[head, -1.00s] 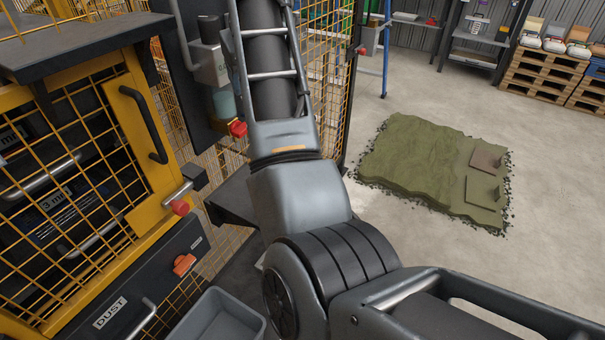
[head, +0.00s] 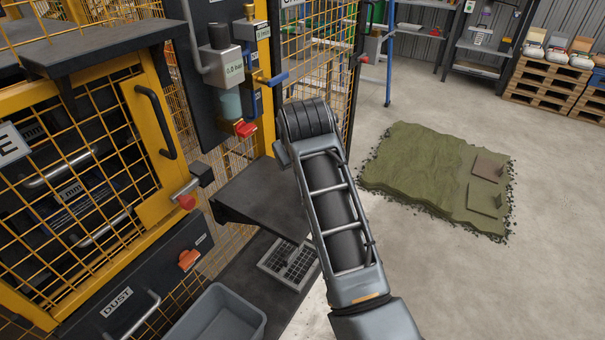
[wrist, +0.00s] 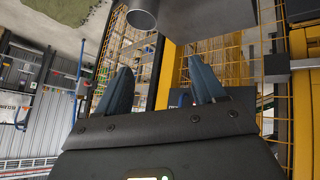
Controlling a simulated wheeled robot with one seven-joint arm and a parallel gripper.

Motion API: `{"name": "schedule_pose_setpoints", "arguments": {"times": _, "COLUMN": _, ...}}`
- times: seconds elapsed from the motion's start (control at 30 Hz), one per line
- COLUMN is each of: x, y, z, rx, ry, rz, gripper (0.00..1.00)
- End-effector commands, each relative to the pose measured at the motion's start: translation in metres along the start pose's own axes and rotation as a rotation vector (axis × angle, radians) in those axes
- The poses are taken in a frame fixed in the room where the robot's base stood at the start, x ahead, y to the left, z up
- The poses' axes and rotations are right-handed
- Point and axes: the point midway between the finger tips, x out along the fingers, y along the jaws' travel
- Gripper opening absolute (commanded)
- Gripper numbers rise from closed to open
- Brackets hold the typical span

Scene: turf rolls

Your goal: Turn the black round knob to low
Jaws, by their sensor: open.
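A black round knob (head: 218,36) sits on top of a grey regulator box (head: 228,67) on a dark panel in the head view. The box's label appears to read 0.0 bar, and a clear bowl hangs below it. I cannot read a low mark on the knob. My gripper (wrist: 161,88) is open in the wrist view, with two dark blue-grey fingers apart and nothing between them. It is hidden in the head view behind my arm. A dark cylinder end (wrist: 143,18) shows close beyond the fingers; I cannot tell whether it is the knob.
Below the regulator is a red valve handle (head: 245,129), with a blue lever (head: 278,79) to its right. A dark shelf (head: 262,195) juts out beneath. A yellow cage door (head: 152,165) stands left and a grey bin (head: 217,318) in front. Turf (head: 425,175) lies on open floor right.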

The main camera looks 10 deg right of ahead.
Motion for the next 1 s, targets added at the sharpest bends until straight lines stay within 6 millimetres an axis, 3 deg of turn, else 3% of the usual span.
{"name": "schedule_pose_setpoints", "arguments": {"times": 0.1, "x": 0.006, "y": 0.004, "z": 0.017, "rx": -0.001, "ry": 0.011, "rz": 0.012, "gripper": 0.69}}
{"name": "schedule_pose_setpoints", "arguments": {"times": 0.3, "x": 0.010, "y": 0.007, "z": 0.032, "rx": -0.001, "ry": 0.028, "rz": 0.023, "gripper": 0.69}}
{"name": "schedule_pose_setpoints", "arguments": {"times": 0.87, "x": 0.011, "y": 0.008, "z": 0.035, "rx": -0.001, "ry": 0.031, "rz": 0.025, "gripper": 0.69}}
{"name": "schedule_pose_setpoints", "arguments": {"times": 1.0, "x": 0.014, "y": 0.010, "z": 0.046, "rx": -0.002, "ry": 0.035, "rz": 0.032, "gripper": 0.69}}
